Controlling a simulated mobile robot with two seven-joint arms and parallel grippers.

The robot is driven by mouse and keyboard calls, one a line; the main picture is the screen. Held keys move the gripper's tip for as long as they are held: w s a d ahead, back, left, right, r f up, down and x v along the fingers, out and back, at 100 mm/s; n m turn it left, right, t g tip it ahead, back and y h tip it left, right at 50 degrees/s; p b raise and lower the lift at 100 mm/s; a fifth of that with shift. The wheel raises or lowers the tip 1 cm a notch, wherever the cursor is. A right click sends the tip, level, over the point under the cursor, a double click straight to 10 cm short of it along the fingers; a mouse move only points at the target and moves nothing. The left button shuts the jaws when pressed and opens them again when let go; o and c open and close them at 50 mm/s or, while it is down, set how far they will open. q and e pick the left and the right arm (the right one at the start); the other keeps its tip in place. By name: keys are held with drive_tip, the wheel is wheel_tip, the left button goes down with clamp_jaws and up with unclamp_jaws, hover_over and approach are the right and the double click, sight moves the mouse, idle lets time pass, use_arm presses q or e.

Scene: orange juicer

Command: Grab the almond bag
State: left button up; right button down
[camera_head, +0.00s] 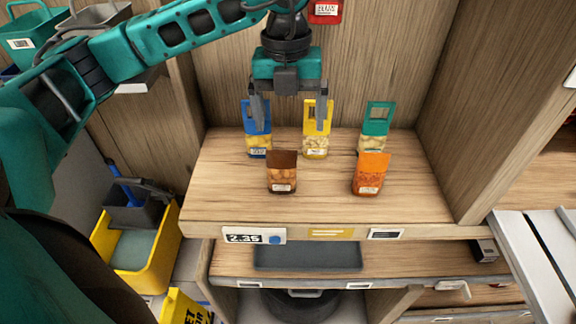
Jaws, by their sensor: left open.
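Several snack bags stand on the wooden shelf, with labels too small to read. The brown-topped bag (282,174) at the front left shows brown, almond-like pieces and looks like the almond bag. Behind it stand a blue bag (258,139) and a yellow bag (316,141). My left gripper (290,112) points down, open and empty, above and behind the brown-topped bag. Its fingers overlap the blue and yellow bags in the picture; I cannot tell whether they touch. My right gripper is not in view.
An orange bag (371,174) and a green-topped bag (376,129) stand to the right on the shelf (425,200). A red package (325,10) hangs above. Wooden walls close the back and right. A yellow mop bucket (164,244) stands low on the left.

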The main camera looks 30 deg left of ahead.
sight(282, 162)
use_arm(q)
drive_tip(key=shift+y, duration=0.3)
drive_tip(key=f, duration=0.3)
drive_tip(key=a+f, duration=0.1)
drive_tip(key=f, duration=0.2)
drive_tip(key=shift+w+a+f, duration=0.1)
drive_tip(key=shift+a+f, duration=0.05)
drive_tip(key=shift+f, duration=0.1)
drive_tip(key=shift+a+f, duration=0.15)
drive_tip(key=shift+f, duration=1.3)
drive_tip(key=shift+a+f, duration=0.1)
drive_tip(key=shift+f, duration=1.35)
drive_tip(key=shift+c, duration=0.4)
drive_tip(key=c, duration=1.1)
